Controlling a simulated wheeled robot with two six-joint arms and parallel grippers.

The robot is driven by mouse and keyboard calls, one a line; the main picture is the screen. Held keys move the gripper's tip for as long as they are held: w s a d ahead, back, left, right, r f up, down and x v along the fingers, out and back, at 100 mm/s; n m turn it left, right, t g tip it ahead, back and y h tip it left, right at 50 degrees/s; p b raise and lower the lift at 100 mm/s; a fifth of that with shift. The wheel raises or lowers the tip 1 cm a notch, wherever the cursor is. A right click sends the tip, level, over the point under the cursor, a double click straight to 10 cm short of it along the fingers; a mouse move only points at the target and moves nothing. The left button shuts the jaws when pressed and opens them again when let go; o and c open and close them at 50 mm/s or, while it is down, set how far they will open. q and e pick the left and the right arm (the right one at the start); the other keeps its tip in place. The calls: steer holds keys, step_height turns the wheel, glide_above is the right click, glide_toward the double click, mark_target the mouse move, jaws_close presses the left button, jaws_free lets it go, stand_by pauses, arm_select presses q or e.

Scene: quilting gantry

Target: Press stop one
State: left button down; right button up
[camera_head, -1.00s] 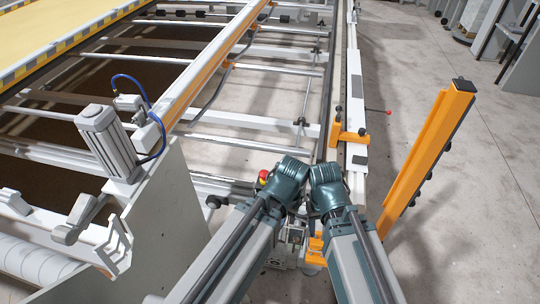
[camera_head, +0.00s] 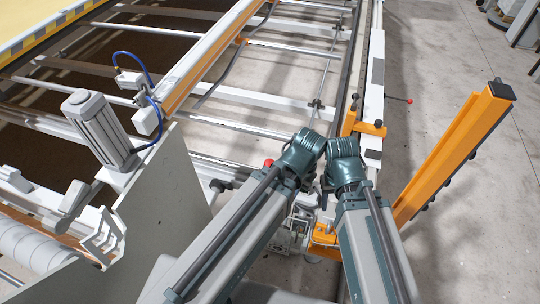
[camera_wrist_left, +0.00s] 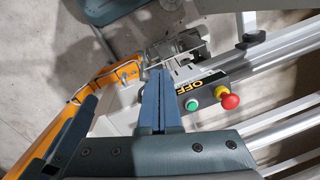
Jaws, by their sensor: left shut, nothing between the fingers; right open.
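In the head view the red button (camera_head: 268,163) shows just left of my left wrist. My left gripper (camera_wrist_left: 156,74) is shut and empty, its fingertips left of the plate in the wrist view and apart from the red button. My right gripper (camera_head: 327,188) hangs below the right wrist, close to the left one; its fingers are small and partly hidden.
An orange post (camera_head: 455,150) stands at the right. A grey side plate (camera_head: 165,195) with a motor (camera_head: 98,130) stands at the left. Long rails of the gantry frame (camera_head: 262,88) lie ahead. Open concrete floor (camera_head: 440,60) is beyond the frame on the right.

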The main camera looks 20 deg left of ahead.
arm_select(q)
step_height(320, 180, up, 10)
steer(key=n+h+p, duration=0.1)
steer(key=n+p, duration=0.9)
steer(key=n, duration=1.1)
glide_above(269, 162)
steer(key=shift+f, duration=0.1)
step_height(269, 162, down, 14)
steer(key=b, duration=1.4)
